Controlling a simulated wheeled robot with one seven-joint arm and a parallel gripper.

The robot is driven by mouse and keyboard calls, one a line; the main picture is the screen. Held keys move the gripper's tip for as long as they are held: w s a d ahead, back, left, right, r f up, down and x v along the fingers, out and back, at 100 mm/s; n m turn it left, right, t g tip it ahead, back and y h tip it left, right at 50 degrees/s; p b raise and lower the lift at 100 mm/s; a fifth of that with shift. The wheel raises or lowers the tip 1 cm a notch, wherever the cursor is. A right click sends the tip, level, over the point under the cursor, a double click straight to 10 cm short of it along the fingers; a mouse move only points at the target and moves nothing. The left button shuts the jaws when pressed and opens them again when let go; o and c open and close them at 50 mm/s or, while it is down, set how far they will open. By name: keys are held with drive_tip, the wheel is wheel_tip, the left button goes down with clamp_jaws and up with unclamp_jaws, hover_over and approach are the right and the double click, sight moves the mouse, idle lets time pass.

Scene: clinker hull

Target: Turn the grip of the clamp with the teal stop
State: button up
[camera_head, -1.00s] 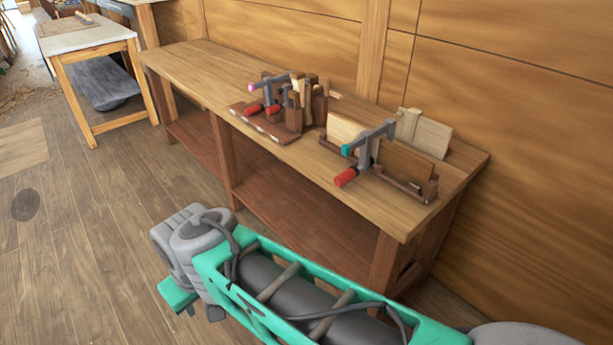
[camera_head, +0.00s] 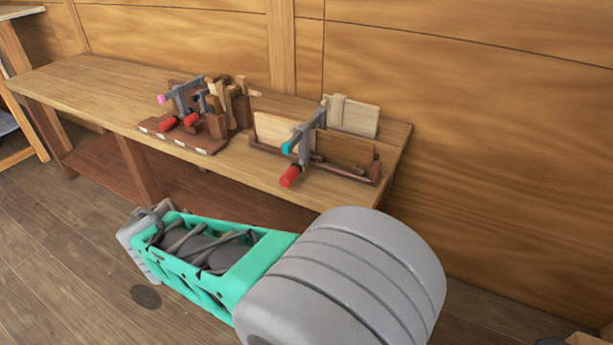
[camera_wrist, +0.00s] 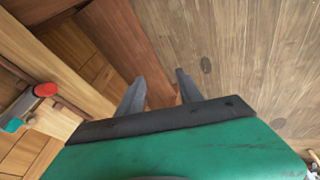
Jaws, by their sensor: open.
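The clamp with the teal stop (camera_head: 306,135) is a grey bar clamp on wooden boards at the right part of the bench. Its teal stop (camera_head: 287,148) is at the near end of the bar, and its red grip (camera_head: 290,176) sticks out below it toward the front edge. In the wrist view the red grip (camera_wrist: 45,90) and teal stop (camera_wrist: 13,125) show at the left edge. My gripper (camera_wrist: 158,84) is open and empty, with its fingers apart over the bench's lower wood and floor. It is to the side of the red grip, not touching it.
The wooden bench (camera_head: 100,85) stands along a plank wall. Left of the clamp, a second clamp with a pink stop (camera_head: 162,99) and red grips sits on a dark board. A pale board (camera_head: 352,118) stands behind the teal-stop clamp. Floor (camera_head: 50,260) is open in front.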

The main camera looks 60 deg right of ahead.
drive_tip(key=w+d+f+g+h+b, duration=0.15)
drive_tip(key=d+f+h, duration=0.3)
drive_tip(key=d, duration=0.65)
drive_tip(key=n+h, duration=0.9)
drive_tip(key=h, duration=0.1)
approach(292, 174)
drive_tip(key=f, duration=0.1)
drive_tip(key=shift+y, duration=0.25)
drive_tip(key=w+d, duration=0.1)
drive_tip(key=d, duration=0.6)
drive_tip(key=w+d+p, duration=0.1)
drive_tip(key=d, duration=0.3)
drive_tip(key=shift+w+d+f, duration=0.1)
drive_tip(key=shift+w+d, duration=0.15)
drive_tip(key=shift+w, duration=0.05)
drive_tip(key=shift+c, duration=0.3)
clamp_jaws()
